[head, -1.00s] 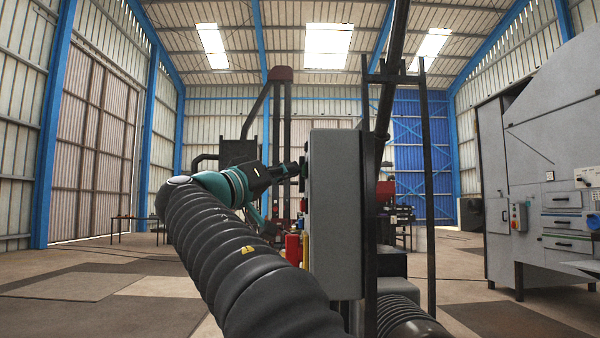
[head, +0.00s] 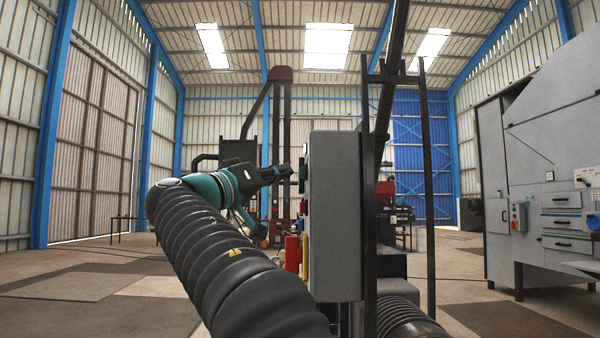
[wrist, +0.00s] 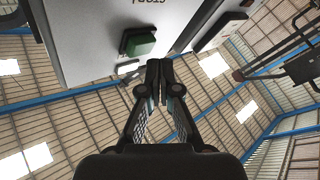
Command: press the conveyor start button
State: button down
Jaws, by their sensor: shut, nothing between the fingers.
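The grey control cabinet (head: 337,215) stands edge-on in the middle of the head view, its front facing left. In the wrist view the cabinet face (wrist: 95,25) fills the top left and carries a green button (wrist: 139,42) in a dark surround. A red part (wrist: 247,3) shows on a second panel farther right. My gripper (wrist: 159,65) is shut and empty. Its tips appear just below and right of the green button, apart from it in the picture. In the head view my gripper (head: 284,170) is left of the cabinet's front, with a gap between.
A red part (head: 292,252) and a yellow part (head: 305,255) sit low at the cabinet's front. A dark post frame (head: 368,180) stands right behind the cabinet. A large grey machine (head: 540,170) stands at the right. The floor at the left is open.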

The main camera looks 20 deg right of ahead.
jog(key=shift+a, duration=0.15)
jog(key=shift+w+a+p, duration=0.25)
jog(key=shift+a+p, duration=0.05)
jog(key=shift+a, duration=0.45)
jog(key=shift+w+a+p, duration=0.25)
jog(key=shift+a+p, duration=0.1)
jog(key=shift+a, duration=0.4)
jog(key=shift+w+a+p, duration=0.25)
jog(key=shift+a+p, duration=0.05)
jog(key=shift+a, duration=0.45)
